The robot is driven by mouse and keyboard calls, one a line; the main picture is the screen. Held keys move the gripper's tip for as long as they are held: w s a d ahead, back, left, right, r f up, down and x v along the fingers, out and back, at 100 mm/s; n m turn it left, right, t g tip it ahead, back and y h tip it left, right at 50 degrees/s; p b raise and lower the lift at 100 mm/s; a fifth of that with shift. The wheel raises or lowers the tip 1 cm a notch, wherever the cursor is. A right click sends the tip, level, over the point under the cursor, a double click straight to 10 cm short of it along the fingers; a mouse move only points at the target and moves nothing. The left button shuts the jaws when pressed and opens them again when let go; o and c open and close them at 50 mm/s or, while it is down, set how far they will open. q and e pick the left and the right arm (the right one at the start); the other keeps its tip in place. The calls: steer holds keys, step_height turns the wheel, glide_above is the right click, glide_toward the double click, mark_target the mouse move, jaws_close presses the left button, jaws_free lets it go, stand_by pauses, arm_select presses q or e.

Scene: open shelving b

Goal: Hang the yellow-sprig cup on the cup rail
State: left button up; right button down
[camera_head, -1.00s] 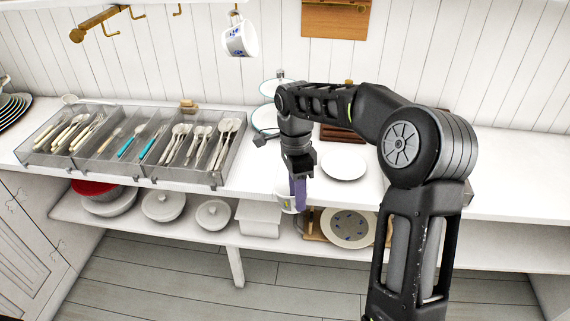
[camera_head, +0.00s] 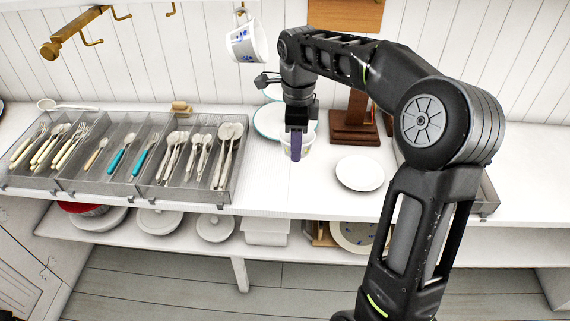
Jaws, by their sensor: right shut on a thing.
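My right gripper (camera_head: 296,146) is shut on a white cup (camera_head: 308,150), which is mostly hidden behind the purple-grey fingers. A small yellow-green mark shows on the cup's side, so it looks like the yellow-sprig cup. The gripper points down and holds the cup in front of a pale plate, over the white counter. The brass cup rail (camera_head: 75,30) runs along the back wall at top left, with several hooks below it; its upper part is cut off by the frame. My left gripper is not in view.
A white cup with blue sprigs (camera_head: 248,44) hangs from a hook near the right gripper's arm. A clear cutlery tray (camera_head: 236,180) fills the left counter. A small white plate (camera_head: 360,173) and a brown wooden stand (camera_head: 354,128) are right of the gripper. The counter's front middle is clear.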

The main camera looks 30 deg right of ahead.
steer(key=shift+w+r, duration=0.1)
steer(key=shift+s+r, duration=0.15)
steer(key=shift+s, duration=0.2)
steer(key=shift+w+f, duration=0.1)
steer(key=shift+f, duration=2.5)
steer(key=shift+f+p, duration=0.35)
steer(key=shift+f, duration=2)
steer(key=c, duration=1)
jaws_free()
steer(key=shift+o, duration=0.2)
